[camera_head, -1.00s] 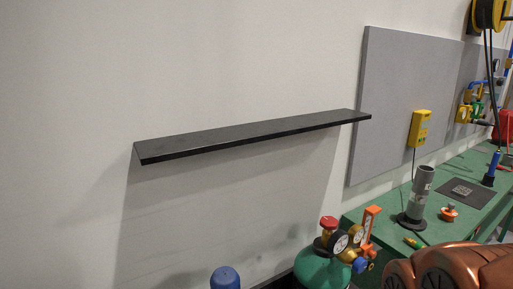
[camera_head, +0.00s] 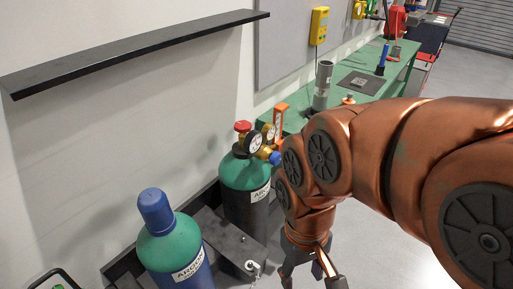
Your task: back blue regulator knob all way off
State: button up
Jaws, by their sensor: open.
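The blue regulator knob (camera_head: 275,158) sits at the right end of the brass regulator with round gauges (camera_head: 253,141). The regulator is mounted on top of a green gas cylinder (camera_head: 240,172), which also carries a red valve knob (camera_head: 242,126). My gripper (camera_head: 308,278) hangs below and to the right of the blue knob, fingers pointing down, open and apart from it. Part of my arm stands just right of the knob. The fingertips lie near the bottom edge of the view, with nothing visible between them.
A second cylinder with a blue cap (camera_head: 156,210) stands nearer, at lower left. A dark cylinder rack (camera_head: 222,240) holds them by the wall. A black shelf (camera_head: 140,48) juts from the wall. A green workbench (camera_head: 380,77) stands behind. Grey floor is open at right.

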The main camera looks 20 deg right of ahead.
aim_at(275, 158)
jog(key=u, duration=0.5)
jog(key=k, duration=0.65)
jog(key=u, duration=0.95)
jog(key=k, duration=0.65)
jog(key=z, duration=0.3)
jog(key=i, duration=0.75)
jog(key=z, duration=0.55)
